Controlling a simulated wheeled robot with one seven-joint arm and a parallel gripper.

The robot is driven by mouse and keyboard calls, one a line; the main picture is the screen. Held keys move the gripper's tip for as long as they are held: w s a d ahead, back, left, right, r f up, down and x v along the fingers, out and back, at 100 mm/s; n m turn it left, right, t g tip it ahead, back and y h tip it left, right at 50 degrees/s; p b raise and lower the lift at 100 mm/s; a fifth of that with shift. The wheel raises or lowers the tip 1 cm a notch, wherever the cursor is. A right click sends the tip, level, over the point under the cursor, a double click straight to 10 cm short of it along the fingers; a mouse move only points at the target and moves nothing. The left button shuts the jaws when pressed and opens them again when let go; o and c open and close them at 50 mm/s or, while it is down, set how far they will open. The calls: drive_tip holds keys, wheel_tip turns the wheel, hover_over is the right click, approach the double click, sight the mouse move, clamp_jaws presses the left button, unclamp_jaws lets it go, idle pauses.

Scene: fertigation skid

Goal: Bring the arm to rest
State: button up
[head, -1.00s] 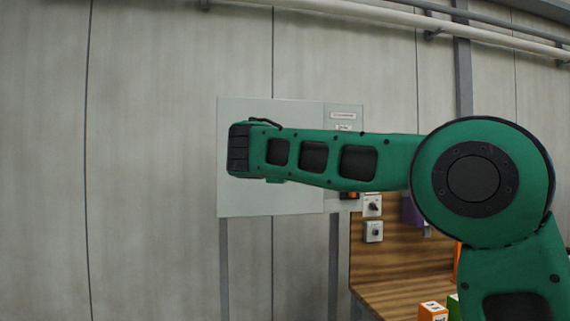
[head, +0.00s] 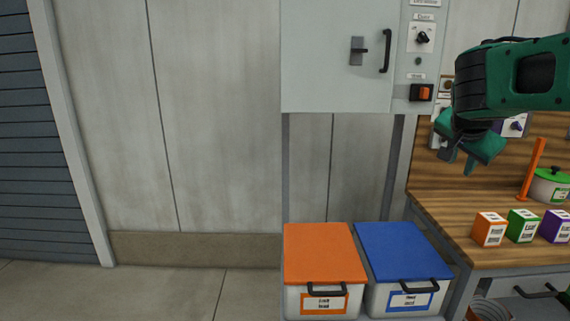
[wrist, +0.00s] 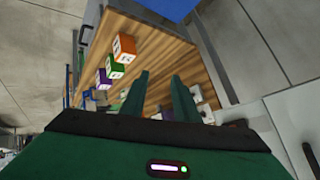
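My green arm reaches in from the right edge of the head view, with my gripper (head: 458,160) hanging at its end, pointing down in front of the wooden back panel, above the bench. In the wrist view my gripper (wrist: 160,88) shows two green fingers standing apart with nothing held between them. The wooden bench top (wrist: 150,45) lies beyond the fingers. Part of the wall fittings behind my wrist is hidden in the head view.
A grey cabinet (head: 330,60) with a handle and switches hangs left of my gripper. An orange-lidded bin (head: 322,255) and a blue-lidded bin (head: 402,252) stand below it. Orange (head: 489,230), green (head: 522,226) and purple (head: 556,226) boxes sit on the bench. Floor at left is clear.

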drive_tip(key=s+d+f+n+g+y, duration=0.1)
drive_tip(key=s+d+f+n+g, duration=0.1)
drive_tip(key=s+f, duration=0.6)
drive_tip(key=s+d+f+n+g+y, duration=0.1)
drive_tip(key=s+f+g+y, duration=0.3)
drive_tip(key=s, duration=0.7)
drive_tip(key=s+a+f+n, duration=0.1)
drive_tip(key=s+a+f, duration=0.1)
drive_tip(key=s+f, duration=0.2)
drive_tip(key=s+a+f+n+g, duration=0.1)
drive_tip(key=s+f, duration=0.3)
drive_tip(key=s, duration=0.7)
drive_tip(key=shift+a+f+n+y, duration=0.2)
drive_tip(key=shift+a+n+y, duration=0.2)
drive_tip(key=shift+a+n, duration=0.35)
drive_tip(key=shift+d, duration=0.1)
drive_tip(key=shift+w+f+g, duration=0.25)
drive_tip(key=shift+w+g, duration=0.05)
drive_tip(key=shift+w, duration=0.35)
drive_tip(key=shift+o, duration=0.4)
